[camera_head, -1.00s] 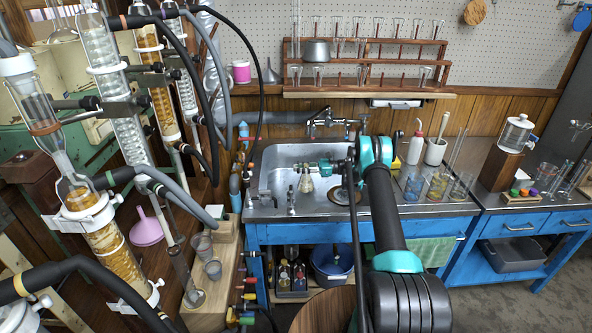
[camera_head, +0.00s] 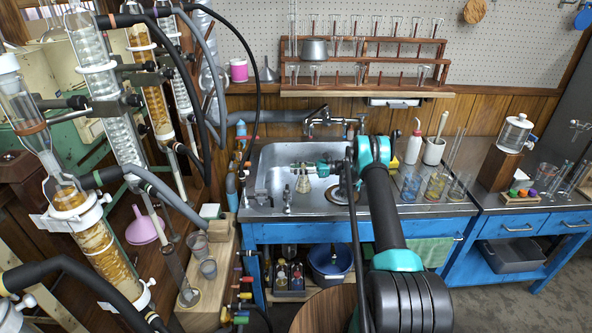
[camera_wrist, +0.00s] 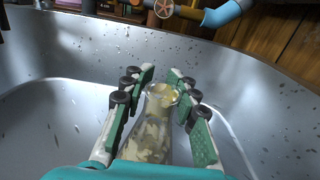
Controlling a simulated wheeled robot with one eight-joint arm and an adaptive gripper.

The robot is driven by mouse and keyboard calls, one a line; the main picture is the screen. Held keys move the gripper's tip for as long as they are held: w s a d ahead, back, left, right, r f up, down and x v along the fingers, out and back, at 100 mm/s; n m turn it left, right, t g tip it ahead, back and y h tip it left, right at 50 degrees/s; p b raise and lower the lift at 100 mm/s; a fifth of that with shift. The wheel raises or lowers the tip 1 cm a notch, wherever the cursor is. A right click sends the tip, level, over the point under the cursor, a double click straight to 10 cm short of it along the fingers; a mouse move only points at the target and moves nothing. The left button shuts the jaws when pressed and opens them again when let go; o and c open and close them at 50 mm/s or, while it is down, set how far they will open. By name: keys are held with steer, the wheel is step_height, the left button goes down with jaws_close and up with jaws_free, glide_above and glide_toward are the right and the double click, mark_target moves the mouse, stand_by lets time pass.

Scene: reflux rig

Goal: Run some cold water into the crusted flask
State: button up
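The crusted flask (camera_head: 304,183) is a small conical glass flask with pale yellowish crust, in the sink (camera_head: 268,160). In the wrist view the flask (camera_wrist: 152,135) shows close up, mouth toward the top of the picture. Whether the flask's base touches the sink floor cannot be told. The tap (camera_head: 325,122) is on the wall behind the sink; no running water shows.
Tall glass columns and hoses (camera_head: 95,210) crowd the left. Beakers (camera_head: 435,185) and a white wash bottle (camera_head: 414,145) stand on the counter right of the sink. A rack of glassware (camera_head: 365,62) hangs above. The sink walls surround the flask.

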steer(key=shift+o, duration=1.4)
